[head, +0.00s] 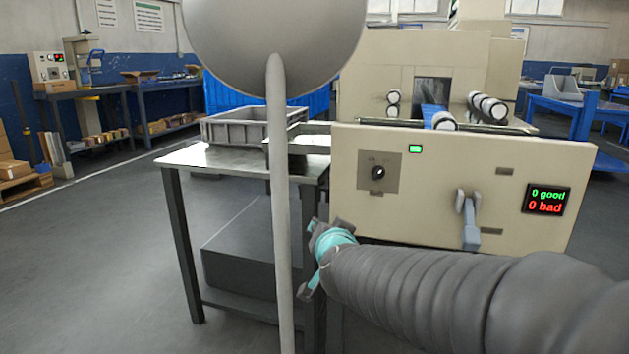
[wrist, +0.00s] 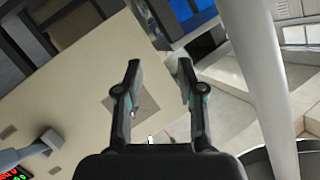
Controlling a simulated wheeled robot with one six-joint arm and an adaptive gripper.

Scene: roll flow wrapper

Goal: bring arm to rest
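My gripper (head: 318,258) is at the end of my dark, ribbed arm, which reaches in from the lower right in the head view. It hangs in front of the wrapper machine's beige front panel (head: 400,222), below the dial. In the wrist view the two fingers of my gripper (wrist: 160,72) are spread apart with nothing between them. The dial (head: 377,173) sits on a grey plate at the panel's left. A grey lever handle (head: 469,218) hangs at the panel's right; it also shows in the wrist view (wrist: 42,150).
A metal table (head: 185,156) with a grey crate (head: 232,130) stands left of the machine. A green light (head: 415,149) is lit. The display (head: 546,200) reads 0 good, 0 bad. Rollers (head: 444,121) sit on top. Open floor (head: 110,260) lies to the left.

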